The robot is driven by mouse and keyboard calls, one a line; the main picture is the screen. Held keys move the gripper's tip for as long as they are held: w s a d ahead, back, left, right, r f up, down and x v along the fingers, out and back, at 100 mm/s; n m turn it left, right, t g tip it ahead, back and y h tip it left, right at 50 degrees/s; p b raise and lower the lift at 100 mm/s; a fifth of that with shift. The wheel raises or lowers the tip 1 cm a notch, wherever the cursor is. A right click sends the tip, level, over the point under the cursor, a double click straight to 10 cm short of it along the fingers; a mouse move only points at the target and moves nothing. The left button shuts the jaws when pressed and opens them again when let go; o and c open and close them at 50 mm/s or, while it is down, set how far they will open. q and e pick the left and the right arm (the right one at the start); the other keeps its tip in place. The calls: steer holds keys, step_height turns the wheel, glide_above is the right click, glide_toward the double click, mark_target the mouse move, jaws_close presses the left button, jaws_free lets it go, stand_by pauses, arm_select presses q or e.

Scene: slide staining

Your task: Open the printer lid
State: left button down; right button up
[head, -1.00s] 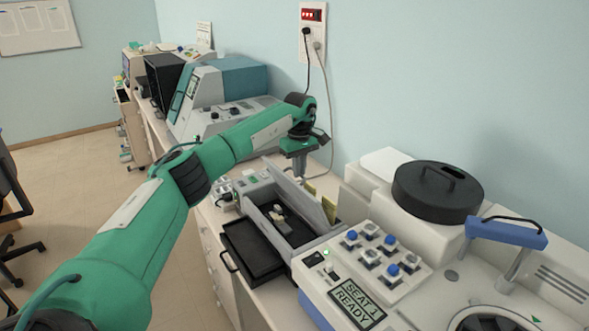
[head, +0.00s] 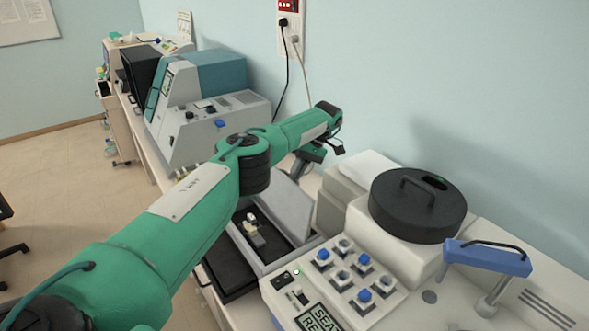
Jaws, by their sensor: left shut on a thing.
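The printer (head: 262,268) is a grey open-topped box on the bench, partly behind my left arm. Its lid (head: 284,207) is a pale grey panel standing raised and leaning back toward the wall. Inside the dark printer cavity sits a small white and beige part (head: 253,230). My left gripper (head: 297,175) reaches over from the left to the lid's upper edge and is shut on the lid; its fingertips are small and partly hidden. My right gripper is out of view.
A black tray (head: 225,278) lies at the printer's front. To the right stands a white machine with blue-capped buttons (head: 364,260), a round black cover (head: 418,205) and a blue-handled arm (head: 487,258). A grey-teal instrument (head: 205,133) stands behind my arm. Wall cables hang near the gripper.

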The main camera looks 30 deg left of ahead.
arm_select(q)
steer(key=shift+d+f, duration=0.1)
steer(key=shift+f, duration=0.3)
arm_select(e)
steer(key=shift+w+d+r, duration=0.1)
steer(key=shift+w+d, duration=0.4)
